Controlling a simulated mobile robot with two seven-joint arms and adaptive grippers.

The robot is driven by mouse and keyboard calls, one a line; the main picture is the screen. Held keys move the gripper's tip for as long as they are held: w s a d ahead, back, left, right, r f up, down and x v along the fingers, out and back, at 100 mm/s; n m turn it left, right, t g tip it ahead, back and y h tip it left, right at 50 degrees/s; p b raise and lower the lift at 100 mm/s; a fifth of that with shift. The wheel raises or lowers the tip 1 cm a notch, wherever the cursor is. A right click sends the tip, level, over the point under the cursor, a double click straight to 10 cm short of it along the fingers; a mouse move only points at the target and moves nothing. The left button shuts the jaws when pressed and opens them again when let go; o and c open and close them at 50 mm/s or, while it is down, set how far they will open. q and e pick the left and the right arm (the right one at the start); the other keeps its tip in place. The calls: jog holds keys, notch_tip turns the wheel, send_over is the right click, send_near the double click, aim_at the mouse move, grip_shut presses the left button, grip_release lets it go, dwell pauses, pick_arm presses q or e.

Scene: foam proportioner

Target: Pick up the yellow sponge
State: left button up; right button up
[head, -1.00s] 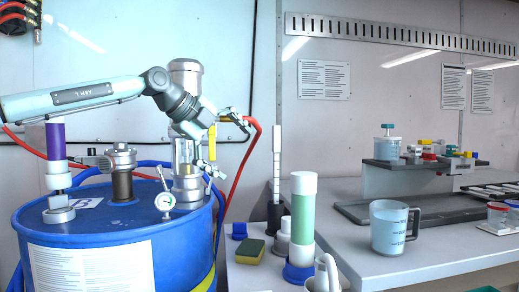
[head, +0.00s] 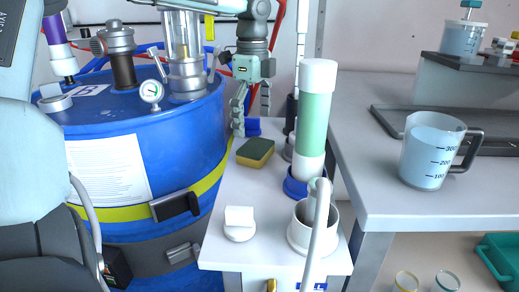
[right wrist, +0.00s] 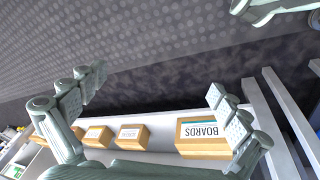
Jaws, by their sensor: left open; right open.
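The yellow sponge (head: 255,152) has a dark green scouring top and a yellow side. It lies on the narrow white side table (head: 232,196), right of the blue drum, in the head view. My left gripper (head: 251,114) hangs fingers down just behind and above the sponge, apart from it. Its fingers are spread, with nothing held between them. My right gripper (right wrist: 150,105) shows only in the right wrist view. Its fingers are wide apart and empty, with boxes behind them. The sponge is not in that view.
Right of the sponge stands a green and white cylinder (head: 314,120) on a blue base. A white holder (head: 300,232) and a small white block (head: 239,222) stand nearer. The blue drum (head: 180,150) borders the left. A measuring jug (head: 427,155) stands on the right bench.

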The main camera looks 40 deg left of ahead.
aim_at(257, 146)
pick_arm(q)
jog(key=shift+w+d+f+p, duration=0.1)
jog(key=shift+w+f+p, duration=0.15)
jog(key=shift+f, duration=1.1)
jog(key=shift+w+f+p, duration=0.1)
jog(key=shift+f+p, duration=0.15)
jog(key=shift+f, duration=1.1)
pick_arm(e)
jog(key=f, duration=0.1)
jog(key=s+f, duration=0.1)
jog(key=shift+f, duration=0.3)
pick_arm(q)
jog(key=shift+c, duration=0.6)
jog(key=c, duration=0.6)
jog(key=shift+r, duration=0.1)
